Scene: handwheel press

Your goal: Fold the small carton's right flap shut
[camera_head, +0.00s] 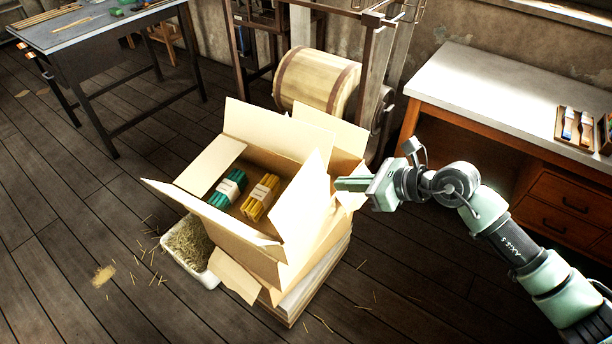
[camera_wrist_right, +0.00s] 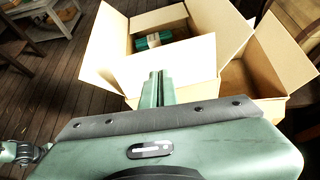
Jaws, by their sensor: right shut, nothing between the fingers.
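The small carton (camera_head: 257,258) is open at the top in the head view. Its right flap (camera_head: 306,197) stands up, steeply tilted. Inside lie a green bundle (camera_head: 227,188) and a yellow bundle (camera_head: 260,199), each with a paper band. My right gripper (camera_head: 346,184) is shut and empty, just right of the right flap, on its outer side. In the right wrist view the shut fingers (camera_wrist_right: 158,86) point at a raised carton flap (camera_wrist_right: 190,62), with the green bundle (camera_wrist_right: 153,40) behind it. Whether fingers and flap touch I cannot tell. My left gripper is out of view.
A larger open carton (camera_head: 346,160) shows behind and around the small one, over a pale stack (camera_head: 318,272). A white tub of straw (camera_head: 205,277) stands at left. A wooden drum (camera_head: 315,78) is behind, a desk (camera_head: 490,85) at right. Floor in front is mostly clear.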

